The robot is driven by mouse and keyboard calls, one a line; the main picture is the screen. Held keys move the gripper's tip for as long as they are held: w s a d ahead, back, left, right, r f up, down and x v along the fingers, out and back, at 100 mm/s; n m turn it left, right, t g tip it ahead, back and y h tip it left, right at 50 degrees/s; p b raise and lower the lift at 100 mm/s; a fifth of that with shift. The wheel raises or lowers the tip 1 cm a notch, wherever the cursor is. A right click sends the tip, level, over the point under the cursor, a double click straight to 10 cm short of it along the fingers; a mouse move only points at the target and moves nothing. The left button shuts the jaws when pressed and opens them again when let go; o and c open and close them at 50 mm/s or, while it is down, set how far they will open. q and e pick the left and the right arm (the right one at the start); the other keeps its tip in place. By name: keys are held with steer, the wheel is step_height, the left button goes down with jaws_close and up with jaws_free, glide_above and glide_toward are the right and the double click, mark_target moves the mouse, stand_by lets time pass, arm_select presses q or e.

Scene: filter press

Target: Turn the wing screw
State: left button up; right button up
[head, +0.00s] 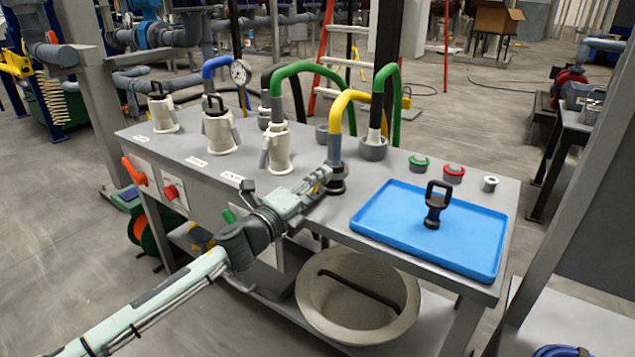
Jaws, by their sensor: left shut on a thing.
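My left gripper (322,181) reaches in from the lower left to the dark coupling (338,184) at the foot of the yellow hose (343,103). Its fingers are shut at the left side of this coupling, on a small part there that I take to be the wing screw. The fingers hide that part, so I cannot see its shape or how far it is turned. The coupling stands upright on the grey bench (290,190). My right gripper is not in view.
A blue tray (385,222) holding a black plug with a ring handle (434,205) lies to the right. White couplings (278,150) and green hoses (300,68) stand to the left and behind. A round basin (318,310) sits below the bench.

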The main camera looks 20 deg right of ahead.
arm_select(q)
steer(key=m, duration=0.3)
steer(key=shift+f, duration=0.1)
steer(key=m, duration=0.5)
steer(key=shift+m+p, duration=0.35)
steer(key=shift+m, duration=1.35)
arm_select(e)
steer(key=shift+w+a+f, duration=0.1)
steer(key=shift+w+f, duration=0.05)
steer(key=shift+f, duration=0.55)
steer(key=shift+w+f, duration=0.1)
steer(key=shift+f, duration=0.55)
arm_select(q)
steer(key=o, duration=1.2)
steer(key=shift+c, duration=0.2)
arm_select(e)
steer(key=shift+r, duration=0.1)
arm_select(q)
steer(key=shift+a, duration=0.1)
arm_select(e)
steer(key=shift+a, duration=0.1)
